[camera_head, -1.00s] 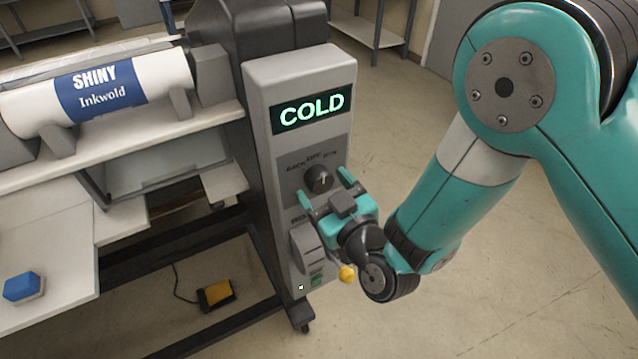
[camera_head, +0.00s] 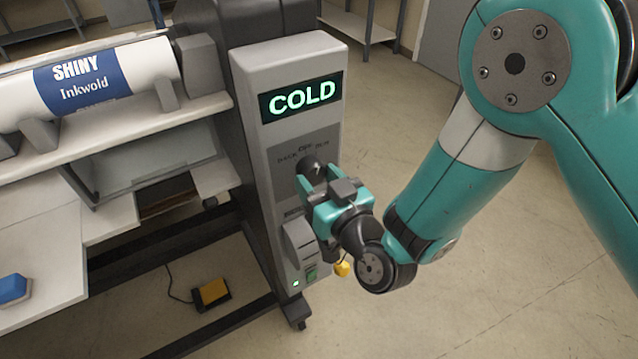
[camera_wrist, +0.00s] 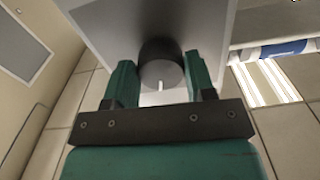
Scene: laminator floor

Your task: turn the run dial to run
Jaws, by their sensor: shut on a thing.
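The run dial (camera_head: 308,164) is a dark round knob on the grey control panel, under the labels BACK, OFF and RUN. My gripper (camera_head: 318,178) is at the dial, its teal fingers on either side of it and shut on it. In the wrist view the dial (camera_wrist: 161,76) sits between the two fingertips of my gripper (camera_wrist: 160,80), with a white pointer line on its face. In the head view the fingers partly cover the dial, and which label its pointer faces is hard to tell.
Above the dial a display (camera_head: 301,97) reads COLD. A yellow knob (camera_head: 342,268) hangs beside my wrist. A yellow pedal (camera_head: 213,293) lies on the floor. Open floor is at the right.

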